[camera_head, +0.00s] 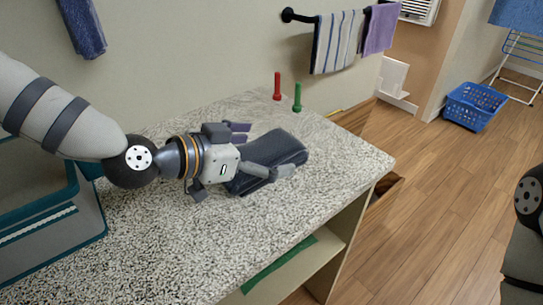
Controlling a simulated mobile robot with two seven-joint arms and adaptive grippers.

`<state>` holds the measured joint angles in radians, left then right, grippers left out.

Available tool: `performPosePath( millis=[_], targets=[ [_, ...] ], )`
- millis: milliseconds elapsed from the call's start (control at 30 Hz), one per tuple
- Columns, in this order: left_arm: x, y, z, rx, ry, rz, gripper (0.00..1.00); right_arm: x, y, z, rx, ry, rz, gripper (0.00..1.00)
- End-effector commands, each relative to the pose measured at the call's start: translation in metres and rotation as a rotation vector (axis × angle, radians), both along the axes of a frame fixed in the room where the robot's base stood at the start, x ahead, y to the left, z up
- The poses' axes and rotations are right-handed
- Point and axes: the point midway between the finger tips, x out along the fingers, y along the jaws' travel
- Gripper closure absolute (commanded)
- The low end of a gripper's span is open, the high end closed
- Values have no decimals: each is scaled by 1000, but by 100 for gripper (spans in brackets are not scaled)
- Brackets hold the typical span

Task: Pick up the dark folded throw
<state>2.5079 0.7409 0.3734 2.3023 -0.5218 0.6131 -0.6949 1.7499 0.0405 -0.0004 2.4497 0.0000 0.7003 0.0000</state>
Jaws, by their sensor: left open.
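The dark folded throw (283,149) lies flat on the speckled countertop (335,160), near its right end. My left gripper (262,150) reaches in from the left, just over the throw's left part. Its fingers are spread apart, one toward the back edge and one across the front of the throw. The gripper is open, and it hides part of the throw's left end. I cannot tell whether the fingers touch the cloth. My right gripper does not show.
A red peg (277,87) and a green peg (297,98) stand behind the throw. A teal-rimmed bin (95,225) is at the left. Striped (336,42) and purple (380,28) towels hang on a wall rail. A blue basket (473,106) stands on the floor.

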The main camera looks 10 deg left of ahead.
Motion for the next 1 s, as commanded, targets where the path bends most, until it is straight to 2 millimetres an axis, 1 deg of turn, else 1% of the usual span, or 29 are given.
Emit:
performPosePath(
  millis=[33,67,100,167,200,300,567,667,767,867,967,1000],
  targets=[
    [0,0,0,0,0,0,0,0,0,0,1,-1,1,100],
    [0,0,0,0,0,0,5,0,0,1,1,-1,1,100],
    [0,0,1,0,0,0,14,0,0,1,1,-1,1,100],
    [0,0,1,0,0,0,27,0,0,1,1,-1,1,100],
    [0,0,1,0,0,0,36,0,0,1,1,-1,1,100],
    [0,0,0,0,1,0,56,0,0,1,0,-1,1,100],
    [0,0,0,-1,2,1,56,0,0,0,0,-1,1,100],
    [0,0,3,-1,2,1,56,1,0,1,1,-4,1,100],
    [0,0,15,-1,-3,1,56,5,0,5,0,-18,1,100],
    [0,0,37,1,-13,1,56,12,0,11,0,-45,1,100],
    [1,-19,59,5,-16,-6,56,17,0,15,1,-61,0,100],
    [2,-28,71,5,-17,-6,56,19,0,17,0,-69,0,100]
  ],
)
